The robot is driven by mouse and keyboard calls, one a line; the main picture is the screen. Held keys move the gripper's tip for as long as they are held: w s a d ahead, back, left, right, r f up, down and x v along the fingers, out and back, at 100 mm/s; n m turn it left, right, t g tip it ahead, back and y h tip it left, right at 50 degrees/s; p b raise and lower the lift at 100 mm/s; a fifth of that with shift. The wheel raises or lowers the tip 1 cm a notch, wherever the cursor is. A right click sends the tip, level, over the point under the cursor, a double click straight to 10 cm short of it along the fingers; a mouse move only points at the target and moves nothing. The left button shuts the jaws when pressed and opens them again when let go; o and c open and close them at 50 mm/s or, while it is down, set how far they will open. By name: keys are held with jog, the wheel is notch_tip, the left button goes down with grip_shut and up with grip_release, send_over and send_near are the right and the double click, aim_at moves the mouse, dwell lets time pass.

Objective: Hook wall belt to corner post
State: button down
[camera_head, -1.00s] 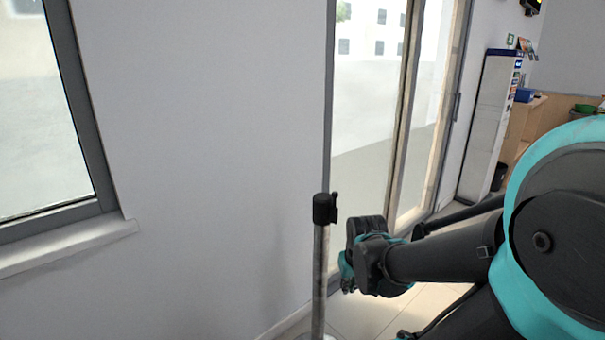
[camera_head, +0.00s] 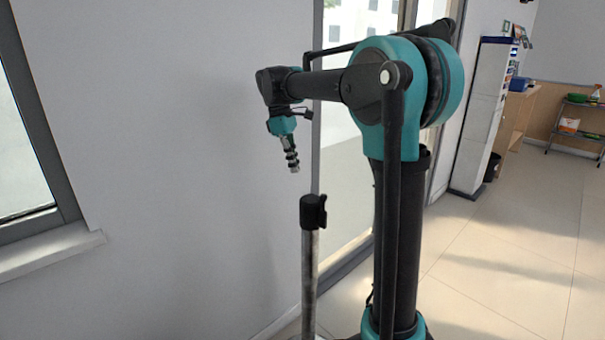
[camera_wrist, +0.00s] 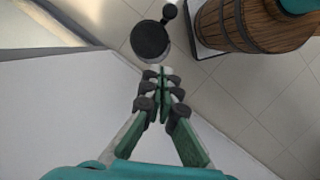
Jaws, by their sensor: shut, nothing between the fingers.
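The corner post (camera_head: 310,265) is a slim upright silver pole with a black head (camera_head: 311,212) that has a small black catch on its right side. My gripper (camera_head: 295,170) points down above and slightly left of the head, apart from it. In the wrist view, my gripper (camera_wrist: 162,74) has its green-padded fingers together, with nothing between them. The round black head (camera_wrist: 150,40) shows just beyond the fingertips there, with a small knob beside it. I cannot make out the wall belt in either current view.
A white wall (camera_head: 170,120) with a window sill (camera_head: 45,252) stands close on the left. A glass door (camera_head: 345,160) is behind the post. A wooden barrel (camera_wrist: 262,25) shows in the wrist view. Tiled floor (camera_head: 510,260) is open on the right.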

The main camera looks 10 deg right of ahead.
send_near(323, 212)
jog(key=w+a+f, duration=0.2)
jog(key=a, duration=0.1)
jog(key=w+a+f, duration=0.1)
jog(key=shift+w+a, duration=0.1)
jog(key=shift+a, duration=0.1)
jog(key=shift+s+d+f, duration=0.1)
jog(key=shift+s+d, duration=0.2)
jog(key=shift+d, duration=0.2)
jog(key=shift+s+d+f, duration=0.1)
jog(key=shift+s+d, duration=0.15)
jog(key=shift+d, duration=0.3)
jog(key=shift+s+d+r, duration=0.1)
jog(key=shift+s+d, duration=0.3)
jog(key=shift+d, duration=0.4)
